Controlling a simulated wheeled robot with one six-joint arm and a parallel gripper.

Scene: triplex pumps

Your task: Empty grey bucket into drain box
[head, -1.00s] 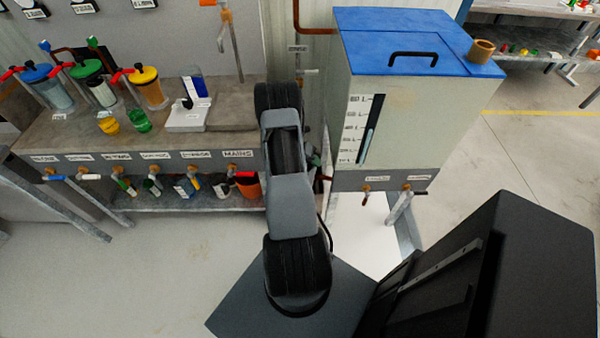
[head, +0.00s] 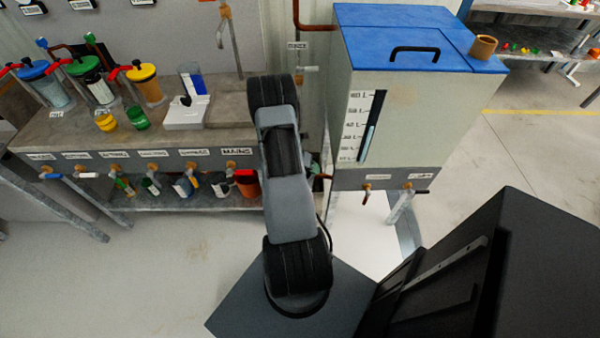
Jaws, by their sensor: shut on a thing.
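My arm stands in the middle of the head view and reaches away toward the bench and the wall. My gripper does not show; the arm's upper links hide what lies beyond them. I cannot make out a grey bucket or a drain box for certain. A red-orange bucket (head: 247,184) stands on the low shelf under the bench, partly behind the arm.
The bench (head: 75,130) at left carries jars with blue, green and yellow lids, a white scale (head: 187,113) and small pots. Valves line its front. A large blue-lidded tank (head: 410,120) stands right of my arm. The floor (head: 120,270) at front left is clear.

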